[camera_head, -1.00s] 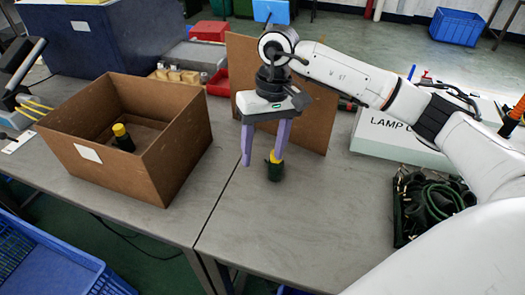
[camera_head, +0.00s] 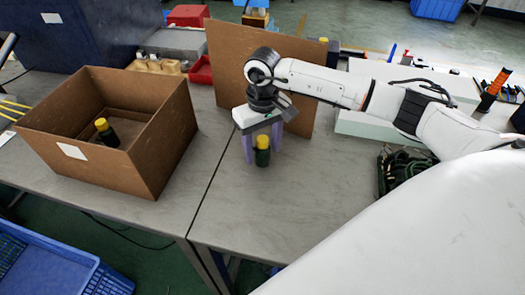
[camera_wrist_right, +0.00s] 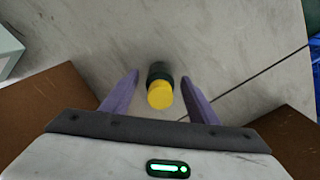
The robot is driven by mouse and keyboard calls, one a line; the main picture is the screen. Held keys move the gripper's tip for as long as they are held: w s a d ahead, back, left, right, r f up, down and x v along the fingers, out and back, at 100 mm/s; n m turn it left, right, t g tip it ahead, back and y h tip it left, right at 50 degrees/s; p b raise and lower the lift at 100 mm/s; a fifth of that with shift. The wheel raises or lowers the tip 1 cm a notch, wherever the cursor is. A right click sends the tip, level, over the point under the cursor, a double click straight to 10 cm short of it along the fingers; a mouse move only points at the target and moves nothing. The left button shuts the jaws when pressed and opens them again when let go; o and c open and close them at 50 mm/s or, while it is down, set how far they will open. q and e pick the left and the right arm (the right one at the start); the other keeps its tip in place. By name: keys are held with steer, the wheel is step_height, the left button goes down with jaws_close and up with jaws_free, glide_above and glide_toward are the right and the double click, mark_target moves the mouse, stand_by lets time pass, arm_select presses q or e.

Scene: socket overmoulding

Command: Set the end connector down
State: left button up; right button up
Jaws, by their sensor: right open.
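An end connector, dark green with a yellow top, stands upright on the grey table (camera_head: 262,152). My right gripper (camera_head: 262,160) is open around it from above. In the right wrist view the connector (camera_wrist_right: 160,88) sits between the two purple fingers, with a gap on each side. Another connector of the same look (camera_head: 106,133) stands inside the brown open box (camera_head: 150,165) at the left. My left gripper is not in view.
A brown upright board (camera_head: 228,60) stands just behind the gripper. Dark green coiled items (camera_head: 402,168) and a pale box (camera_head: 365,124) are to the right. The table's front middle is clear. A blue crate (camera_head: 50,255) is at lower left.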

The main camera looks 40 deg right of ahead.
steer(key=shift+f, duration=0.15)
steer(key=c, duration=1.3)
